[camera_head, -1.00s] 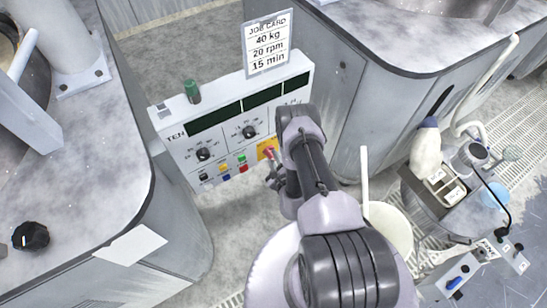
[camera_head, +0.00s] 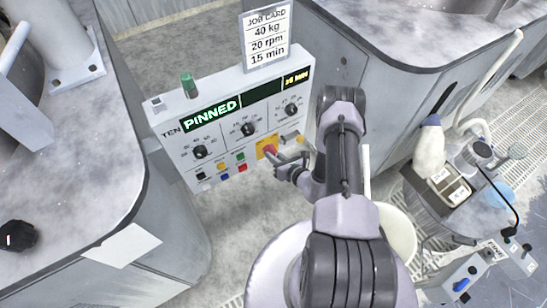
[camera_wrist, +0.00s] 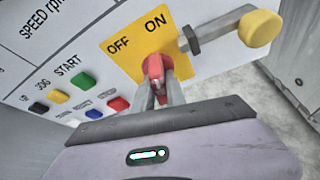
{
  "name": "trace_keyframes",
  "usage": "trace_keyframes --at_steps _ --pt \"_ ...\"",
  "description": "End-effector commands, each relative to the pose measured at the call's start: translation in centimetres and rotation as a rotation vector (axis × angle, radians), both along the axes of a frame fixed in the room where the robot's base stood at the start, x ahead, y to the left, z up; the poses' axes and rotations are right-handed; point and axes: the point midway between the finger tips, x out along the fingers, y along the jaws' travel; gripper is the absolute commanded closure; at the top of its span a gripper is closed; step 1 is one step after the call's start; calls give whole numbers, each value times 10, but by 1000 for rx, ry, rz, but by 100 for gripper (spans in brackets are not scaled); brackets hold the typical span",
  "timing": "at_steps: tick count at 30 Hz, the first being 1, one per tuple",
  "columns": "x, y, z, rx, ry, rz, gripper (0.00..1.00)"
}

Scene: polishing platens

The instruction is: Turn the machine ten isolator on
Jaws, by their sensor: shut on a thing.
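The machine ten panel (camera_head: 215,160) is a white box marked TEN. Its isolator is a red handle (camera_head: 270,151) on a yellow plate at the panel's lower right. My gripper (camera_wrist: 160,92) is shut on the red handle, a finger on each side. In the head view my gripper (camera_head: 283,162) reaches the handle from the right. The left display (camera_head: 211,113) is lit and reads PINNED; the right display (camera_head: 296,77) is lit too.
A yellow-knobbed lever (camera_wrist: 260,28) sticks out close to the right of the isolator. Coloured buttons (camera_wrist: 84,82) lie to its left. A job card (camera_head: 267,36) and a green lamp (camera_head: 189,86) stand on the panel top.

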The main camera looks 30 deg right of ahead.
Motion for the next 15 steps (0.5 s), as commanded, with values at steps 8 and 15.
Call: trace_keyframes --at_steps 8,15 --pt "1 -2 -3 238 5 -1 100" --pt "1 -2 -2 397 11 0 100"
